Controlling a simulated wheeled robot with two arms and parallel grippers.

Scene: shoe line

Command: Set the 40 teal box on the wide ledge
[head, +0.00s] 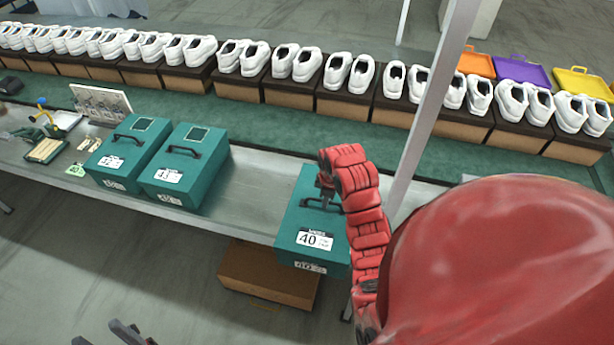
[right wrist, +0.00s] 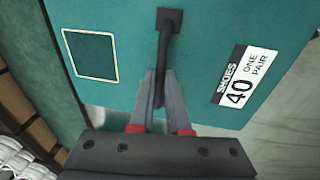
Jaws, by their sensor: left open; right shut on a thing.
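The 40 teal box (head: 291,213) is upright at the front of the grey ledge (head: 253,192), right of the middle in the head view. Its white label reads 40. My right gripper (head: 327,190) is shut on its dark handle from above. The right wrist view shows the fingers (right wrist: 160,95) on both sides of the handle (right wrist: 165,45), with the teal lid (right wrist: 205,35) close below. I cannot tell whether the box touches the ledge. My left gripper (head: 106,335) is open and empty at the lower left, only partly in view.
Two other teal boxes (head: 128,150) (head: 190,162) stand left on the ledge. A picture stand (head: 101,102) and small tools (head: 45,135) are farther left. White shoes on brown boxes line the back. A grey post (head: 425,115) rises right of the box.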

